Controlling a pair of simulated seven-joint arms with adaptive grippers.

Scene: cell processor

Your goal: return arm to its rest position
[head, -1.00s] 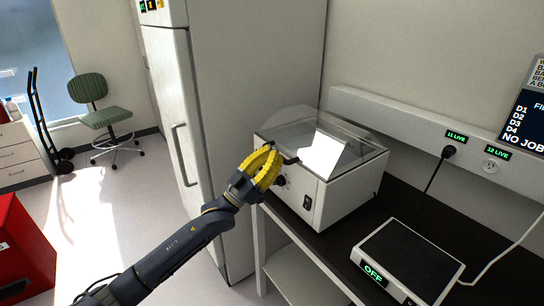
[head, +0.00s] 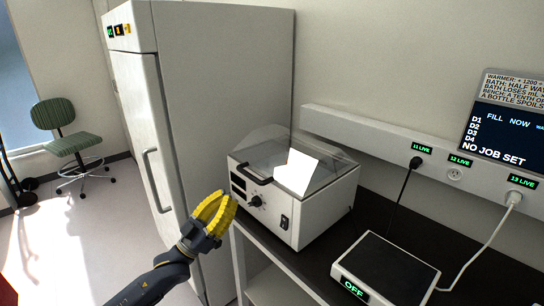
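My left arm comes in from the bottom left in the head view. Its yellow-fingered gripper (head: 214,213) is in the air in front of the white bench device with a clear lid (head: 262,190), left of the device's dial. The gripper appears apart from the device's handle (head: 255,174). The fingers overlap in this view, so I cannot tell how far they are open, and nothing shows held between them. My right gripper is not in view.
A tall white cabinet (head: 225,100) stands behind the gripper. A flat black-topped unit reading OFF (head: 385,268) sits on the dark bench (head: 310,258). Cables run to wall sockets (head: 455,173). A green chair (head: 60,140) and open floor (head: 75,235) are at left.

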